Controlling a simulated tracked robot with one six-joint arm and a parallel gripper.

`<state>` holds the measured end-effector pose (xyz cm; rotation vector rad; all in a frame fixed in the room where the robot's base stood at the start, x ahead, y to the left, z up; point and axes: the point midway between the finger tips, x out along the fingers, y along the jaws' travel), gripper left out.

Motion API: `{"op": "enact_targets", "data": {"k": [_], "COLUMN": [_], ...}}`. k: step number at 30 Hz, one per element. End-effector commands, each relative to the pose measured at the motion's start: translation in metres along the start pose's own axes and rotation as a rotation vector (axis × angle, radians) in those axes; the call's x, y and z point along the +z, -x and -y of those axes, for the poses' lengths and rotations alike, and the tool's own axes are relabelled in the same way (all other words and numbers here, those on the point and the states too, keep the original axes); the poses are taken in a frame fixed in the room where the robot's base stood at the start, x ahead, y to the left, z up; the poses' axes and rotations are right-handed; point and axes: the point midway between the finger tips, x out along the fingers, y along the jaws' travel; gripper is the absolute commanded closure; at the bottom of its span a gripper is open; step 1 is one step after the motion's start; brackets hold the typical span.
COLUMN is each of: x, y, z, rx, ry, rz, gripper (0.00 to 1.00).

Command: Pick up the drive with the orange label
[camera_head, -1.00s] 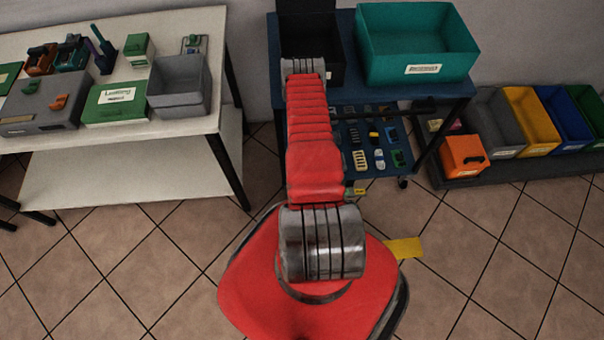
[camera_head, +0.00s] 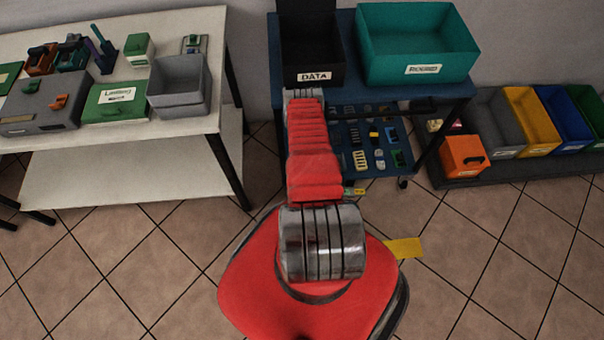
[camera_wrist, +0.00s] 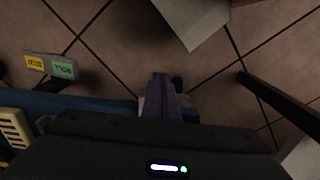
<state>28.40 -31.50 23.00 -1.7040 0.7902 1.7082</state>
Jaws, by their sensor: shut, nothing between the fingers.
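Several small devices lie on the lower shelf of the blue cart (camera_head: 345,167). They are too small for me to tell which drive has an orange label; a dark one with a yellow-orange patch (camera_head: 374,137) lies among them. My gripper (camera_wrist: 163,88) points over the tiled floor in the wrist view, its fingers together with nothing between them. In the head view my arm hides it. A pale slotted device (camera_wrist: 14,128) shows at the left edge of the wrist view, apart from my fingers.
A black bin marked DATA (camera_head: 313,75) and a teal bin (camera_head: 420,70) stand on the cart top, above the shelf. A white table (camera_head: 105,147) stands left. An orange box (camera_head: 463,156) and several coloured bins stand right. A yellow and green tag (camera_wrist: 49,66) shows in the wrist view.

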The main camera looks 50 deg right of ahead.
Motion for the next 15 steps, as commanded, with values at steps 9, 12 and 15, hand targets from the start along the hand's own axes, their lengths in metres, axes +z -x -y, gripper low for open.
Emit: {"op": "enact_targets", "data": {"k": [9,12,15], "x": [-0.0089,-0.0089,-0.0089], "y": [0.0004,0.0004,0.0004], "z": [0.0004,0.0004,0.0003], "rx": [-0.002,-0.002,-0.002], "ry": [0.001,0.001,0.001], "rz": [-0.001,-0.001,-0.001], "gripper": [1.00,1.00,1.00]}}
